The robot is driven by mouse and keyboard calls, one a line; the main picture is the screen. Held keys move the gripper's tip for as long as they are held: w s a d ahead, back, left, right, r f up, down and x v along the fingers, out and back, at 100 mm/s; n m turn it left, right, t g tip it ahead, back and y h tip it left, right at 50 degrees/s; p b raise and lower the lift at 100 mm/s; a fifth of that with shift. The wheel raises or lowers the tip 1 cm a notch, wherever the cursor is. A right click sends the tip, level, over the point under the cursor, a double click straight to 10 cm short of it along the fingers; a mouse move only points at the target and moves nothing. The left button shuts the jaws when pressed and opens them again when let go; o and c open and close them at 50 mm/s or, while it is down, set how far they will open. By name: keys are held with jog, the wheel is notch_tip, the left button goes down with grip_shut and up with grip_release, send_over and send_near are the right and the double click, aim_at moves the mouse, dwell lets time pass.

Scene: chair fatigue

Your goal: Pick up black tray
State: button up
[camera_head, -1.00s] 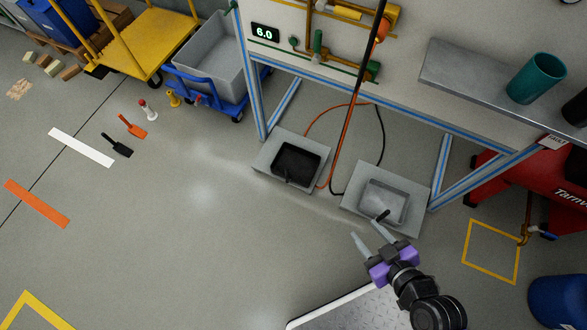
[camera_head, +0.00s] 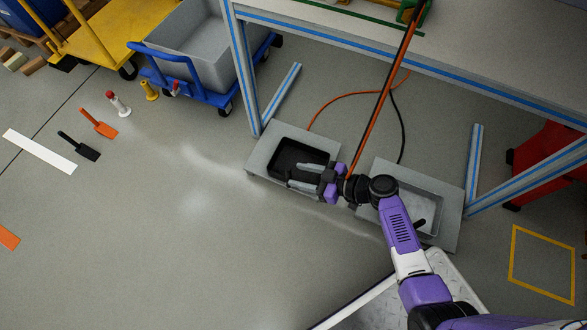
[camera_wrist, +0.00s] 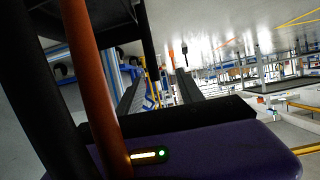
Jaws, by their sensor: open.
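The black tray (camera_head: 284,157) lies on a light grey square plate (camera_head: 260,157) on the floor under the workbench, in the head view. My gripper (camera_head: 292,177) reaches in from the right. Its two fingers are apart, pointing left over the tray's front right part, and hide some of it and its handle. I see nothing held between them, and cannot tell whether they touch the tray.
A grey tray (camera_head: 418,203) lies on a second plate, partly behind my arm. An orange hose (camera_head: 377,95) hangs beside my gripper and crosses close in the wrist view (camera_wrist: 92,85). Bench legs (camera_head: 243,75) stand at both sides.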

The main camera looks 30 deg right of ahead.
jog(key=shift+x, duration=0.8)
jog(key=b+x, duration=0.3)
jog(key=x, duration=0.3)
jog(key=shift+w+d, duration=0.25)
jog(key=shift+w, duration=0.3)
grip_shut()
dwell(0.3)
